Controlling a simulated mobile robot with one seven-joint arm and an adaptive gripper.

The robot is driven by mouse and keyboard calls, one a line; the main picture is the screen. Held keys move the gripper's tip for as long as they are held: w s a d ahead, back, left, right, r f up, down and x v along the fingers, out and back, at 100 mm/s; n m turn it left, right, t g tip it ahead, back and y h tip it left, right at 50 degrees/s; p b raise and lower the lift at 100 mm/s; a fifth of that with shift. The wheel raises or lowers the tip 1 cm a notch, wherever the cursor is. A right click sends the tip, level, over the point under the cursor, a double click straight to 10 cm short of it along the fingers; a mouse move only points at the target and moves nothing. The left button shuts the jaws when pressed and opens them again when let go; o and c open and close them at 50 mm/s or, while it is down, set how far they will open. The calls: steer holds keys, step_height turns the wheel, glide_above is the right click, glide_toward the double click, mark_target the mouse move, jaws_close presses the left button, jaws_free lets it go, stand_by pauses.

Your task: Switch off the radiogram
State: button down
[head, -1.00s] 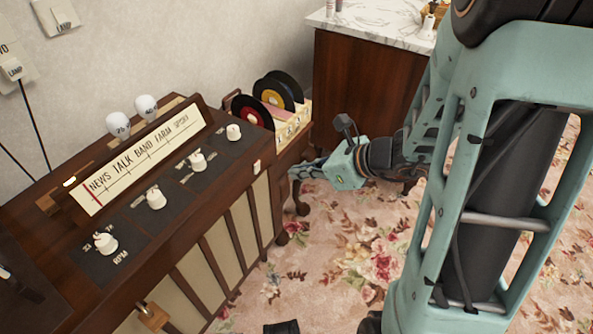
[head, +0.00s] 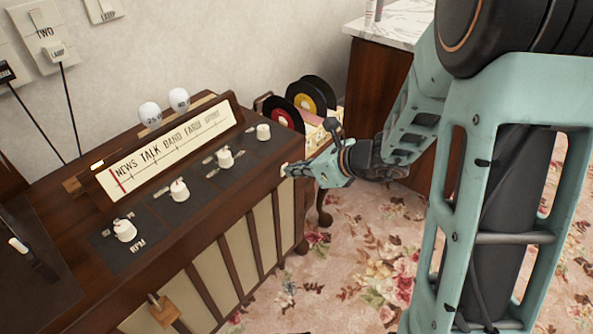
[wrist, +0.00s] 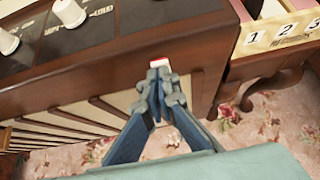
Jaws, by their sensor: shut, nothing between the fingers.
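The radiogram (head: 222,207) is a dark wooden cabinet with a lit tuning scale and several white knobs, on the left in the head view. A small red and white switch (wrist: 159,63) sits at the top of its front face near the right corner in the wrist view. My gripper (wrist: 158,82) is shut and empty, its fingertips right at this switch and covering its lower part. In the head view my gripper (head: 293,169) reaches in from the right to that corner. I cannot tell whether the tips touch or press the switch.
A record rack (head: 318,130) with black discs stands just right of the radiogram. A marble-topped cabinet (head: 372,80) is behind it. Labelled wall plugs (head: 55,52) with cords hang at the upper left. The floral carpet (head: 350,265) in front is clear.

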steer(key=shift+w+a+r+p, duration=0.1)
steer(key=shift+w+a+p, duration=0.1)
steer(key=shift+p, duration=0.7)
steer(key=shift+r+p, duration=0.7)
steer(key=shift+r, duration=0.15)
